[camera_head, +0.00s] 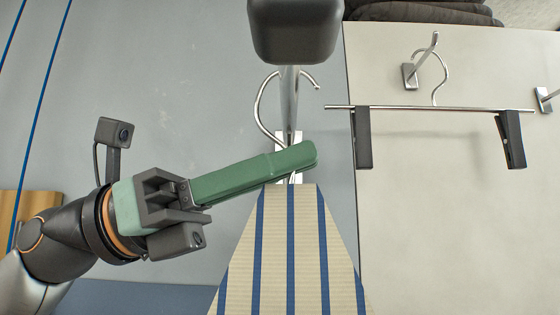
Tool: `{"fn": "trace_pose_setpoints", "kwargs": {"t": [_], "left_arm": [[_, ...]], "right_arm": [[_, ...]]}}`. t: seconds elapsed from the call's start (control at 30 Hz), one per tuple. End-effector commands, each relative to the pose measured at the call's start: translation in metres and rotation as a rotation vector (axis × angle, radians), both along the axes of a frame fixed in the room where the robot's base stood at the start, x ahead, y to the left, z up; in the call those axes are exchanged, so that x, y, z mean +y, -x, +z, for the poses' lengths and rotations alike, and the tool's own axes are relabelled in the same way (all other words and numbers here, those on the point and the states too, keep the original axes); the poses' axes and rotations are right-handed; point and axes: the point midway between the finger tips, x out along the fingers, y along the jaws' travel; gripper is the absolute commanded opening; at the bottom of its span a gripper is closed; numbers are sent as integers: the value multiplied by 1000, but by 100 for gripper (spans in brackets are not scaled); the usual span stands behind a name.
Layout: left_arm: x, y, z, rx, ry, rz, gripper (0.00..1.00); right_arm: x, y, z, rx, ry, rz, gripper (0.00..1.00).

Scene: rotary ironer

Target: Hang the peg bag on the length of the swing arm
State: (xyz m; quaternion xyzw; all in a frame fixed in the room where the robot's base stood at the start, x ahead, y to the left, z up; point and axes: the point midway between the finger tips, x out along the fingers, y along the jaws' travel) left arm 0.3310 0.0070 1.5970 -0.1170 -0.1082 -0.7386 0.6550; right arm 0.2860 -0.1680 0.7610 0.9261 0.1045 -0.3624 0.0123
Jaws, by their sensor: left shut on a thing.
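The peg bag (291,250), cream with blue stripes, shows at the lower middle. Its wire hook (262,103) curves up beyond the bag's top. My left gripper (305,153) reaches in from the left, its long green fingers shut across the bag's neck at the foot of the hook. They hide that part. A metal rod, seemingly the swing arm (289,95), runs down from a dark grey block (295,30) at the top middle. The hook's curve passes at the rod, partly hidden; I cannot tell whether it rests on it. My right gripper is not in view.
At right, a pale panel (450,230) carries metal pegs (424,60) on dark bases. Dark folded cloth (425,12) lies at the top. The grey-blue surface at left (160,70) is clear.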

Motion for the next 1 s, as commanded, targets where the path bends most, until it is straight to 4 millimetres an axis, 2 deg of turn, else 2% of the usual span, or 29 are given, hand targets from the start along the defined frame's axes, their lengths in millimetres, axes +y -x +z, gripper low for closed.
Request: {"fn": "trace_pose_setpoints", "kwargs": {"t": [0.47,0.5,0.8,1.0], "left_arm": [[0,0,-8,-1,2,0,0],[1,0,-8,-1,2,0,7],[0,0,-7,0,1,0,41],[0,0,-8,0,-1,0,41]], "right_arm": [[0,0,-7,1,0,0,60],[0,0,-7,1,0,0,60],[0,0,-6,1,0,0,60],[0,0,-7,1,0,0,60]]}}
